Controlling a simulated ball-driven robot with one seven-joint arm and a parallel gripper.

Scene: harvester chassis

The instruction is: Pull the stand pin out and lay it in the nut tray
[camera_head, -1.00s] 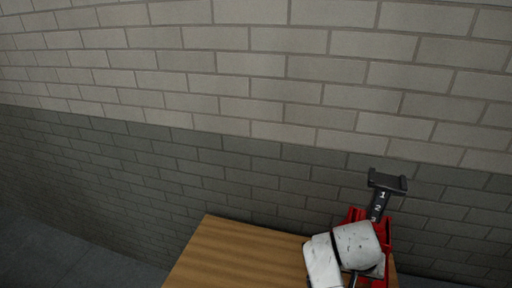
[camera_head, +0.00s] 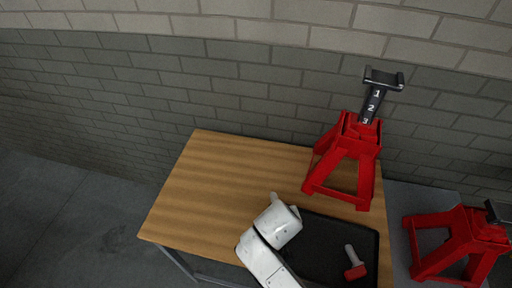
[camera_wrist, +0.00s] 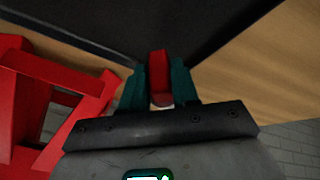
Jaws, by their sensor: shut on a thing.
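The red jack stand (camera_head: 343,165) stands upright on the wooden table, with a numbered black post. It also shows at the left in the wrist view (camera_wrist: 60,105). The black nut tray (camera_head: 372,237) lies in front of it; its dark surface shows at the top in the wrist view (camera_wrist: 85,22). My gripper (camera_wrist: 162,85) has its teal fingers shut on a red piece, the visible end of the stand pin (camera_wrist: 159,66). The pin's rest is hidden. In the wrist view, the fingers are close to the tray's corner; their height is unclear. The head view hides the fingers behind my white arm.
A red-headed item with a grey shaft (camera_head: 354,268) shows over the tray's right part. A brick wall (camera_head: 200,75) is behind.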

